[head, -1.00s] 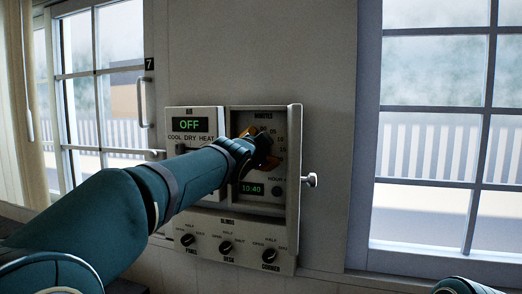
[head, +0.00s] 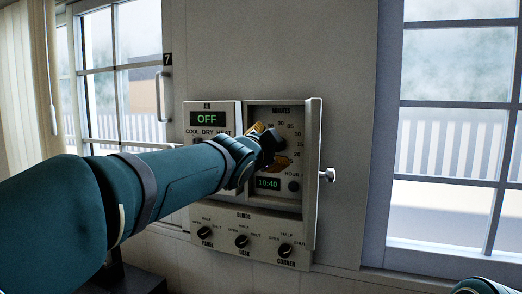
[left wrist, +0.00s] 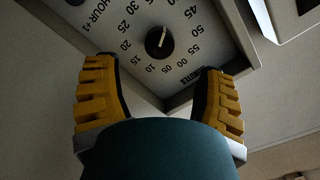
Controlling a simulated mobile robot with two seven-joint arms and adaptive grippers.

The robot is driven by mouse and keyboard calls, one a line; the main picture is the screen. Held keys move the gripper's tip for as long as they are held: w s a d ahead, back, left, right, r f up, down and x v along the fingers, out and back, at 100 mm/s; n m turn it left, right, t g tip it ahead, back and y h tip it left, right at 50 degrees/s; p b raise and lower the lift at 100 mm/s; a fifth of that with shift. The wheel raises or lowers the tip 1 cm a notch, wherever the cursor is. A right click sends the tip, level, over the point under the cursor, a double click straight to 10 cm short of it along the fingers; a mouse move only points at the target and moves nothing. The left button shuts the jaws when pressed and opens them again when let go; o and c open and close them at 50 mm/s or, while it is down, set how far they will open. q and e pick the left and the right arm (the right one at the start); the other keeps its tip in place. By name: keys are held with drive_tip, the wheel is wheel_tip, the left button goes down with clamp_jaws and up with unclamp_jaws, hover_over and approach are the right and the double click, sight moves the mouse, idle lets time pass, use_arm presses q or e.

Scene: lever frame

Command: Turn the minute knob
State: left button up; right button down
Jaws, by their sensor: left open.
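The minute knob (left wrist: 157,42) is a round black knob with a white pointer line, on a dial marked in fives. In the left wrist view its pointer is towards the top, near 40. My left gripper (left wrist: 157,78) has its two yellow fingers spread wide and empty, with the knob beyond them and between them in the picture; I see no contact. In the head view my left gripper (head: 270,145) is in front of the dial and hides the knob. The green display (head: 268,183) below reads 10:40. My right gripper is out of view.
An open cover (head: 313,175) with a round pull (head: 327,175) sticks out right of the dial box. A panel reading OFF (head: 207,119) is on the left. Several blinds knobs (head: 242,241) sit below. Windows (head: 452,130) flank the wall.

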use_arm(q)
drive_tip(key=shift+v, duration=2.55)
